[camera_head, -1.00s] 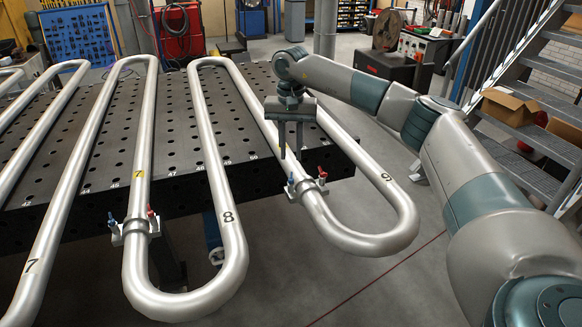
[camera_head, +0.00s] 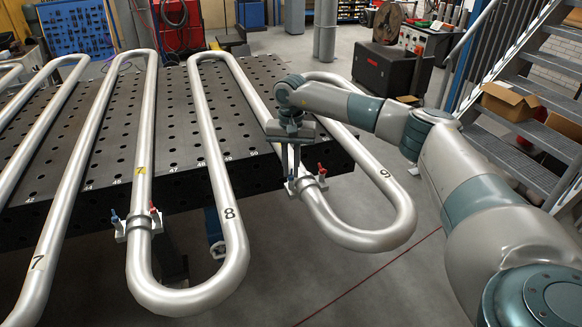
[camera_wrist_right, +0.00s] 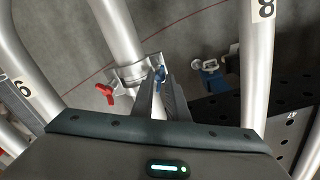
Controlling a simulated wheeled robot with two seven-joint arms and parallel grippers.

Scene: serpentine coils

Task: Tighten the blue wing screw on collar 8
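My right gripper (camera_head: 291,170) points down at the silver collar (camera_head: 306,187) on the tube between the bends marked 8 and 9. This collar has a blue wing screw (camera_wrist_right: 160,76) and a red one (camera_wrist_right: 105,93). In the right wrist view my right gripper (camera_wrist_right: 159,82) has a narrow gap between its fingers, with the blue screw at the tips; contact cannot be told. In the head view the fingers partly hide that screw. Another collar (camera_head: 137,226), on the tube to the left, also has a blue (camera_head: 115,218) and a red screw (camera_head: 154,211). Neither collar's number is readable. My left gripper is out of view.
Silver serpentine tubes (camera_head: 212,150) run over a dark perforated table (camera_head: 177,130), their bends overhanging its front edge. The tube marked 8 (camera_wrist_right: 262,60) stands beside the gripper in the wrist view. Metal stairs (camera_head: 515,110) rise at the right.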

